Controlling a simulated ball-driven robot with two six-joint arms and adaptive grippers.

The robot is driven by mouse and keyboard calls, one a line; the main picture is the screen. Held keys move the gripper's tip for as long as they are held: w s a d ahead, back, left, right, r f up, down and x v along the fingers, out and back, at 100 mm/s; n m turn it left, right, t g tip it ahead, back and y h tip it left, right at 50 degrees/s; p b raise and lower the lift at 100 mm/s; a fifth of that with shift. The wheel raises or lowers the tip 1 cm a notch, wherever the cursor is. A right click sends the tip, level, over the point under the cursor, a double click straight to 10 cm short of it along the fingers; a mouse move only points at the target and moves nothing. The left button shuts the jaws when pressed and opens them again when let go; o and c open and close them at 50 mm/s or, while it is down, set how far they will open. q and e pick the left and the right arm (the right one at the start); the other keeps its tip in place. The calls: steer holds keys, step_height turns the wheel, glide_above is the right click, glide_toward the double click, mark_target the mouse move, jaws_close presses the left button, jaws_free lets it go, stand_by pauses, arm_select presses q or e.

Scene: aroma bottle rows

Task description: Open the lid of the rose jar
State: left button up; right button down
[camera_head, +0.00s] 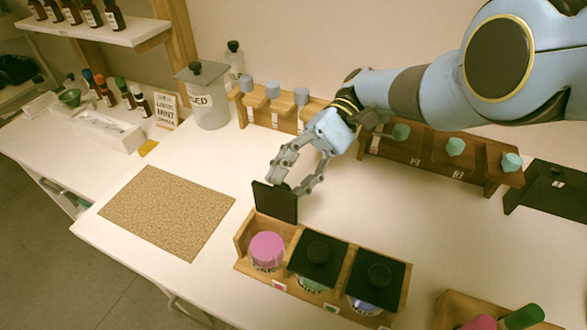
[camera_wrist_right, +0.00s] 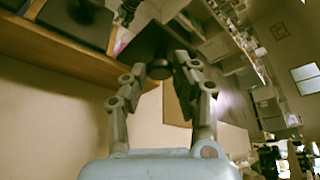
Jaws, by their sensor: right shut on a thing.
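A wooden box (camera_head: 241,264) with three compartments stands near the front of the table. Its left compartment is open and shows a pink-topped jar (camera_head: 266,249), seemingly the rose jar. The dark square lid (camera_head: 275,205) of that compartment stands about upright at the back edge. My right gripper (camera_head: 289,186) is behind the raised lid, shut on its round knob. In the right wrist view the gripper (camera_wrist_right: 161,78) has its fingertips on both sides of the dark knob (camera_wrist_right: 160,69). The head view hides the knob behind the lid. My left gripper is not in view.
The other two compartments have black lids, the middle lid (camera_head: 318,257) and the right lid (camera_head: 377,280), lying flat. A dark wooden rack (camera_head: 425,165) stands behind, beneath my right arm. A cork mat (camera_head: 168,212) lies left, with bare table around it.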

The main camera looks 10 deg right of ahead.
steer(key=c, duration=1)
jaws_free()
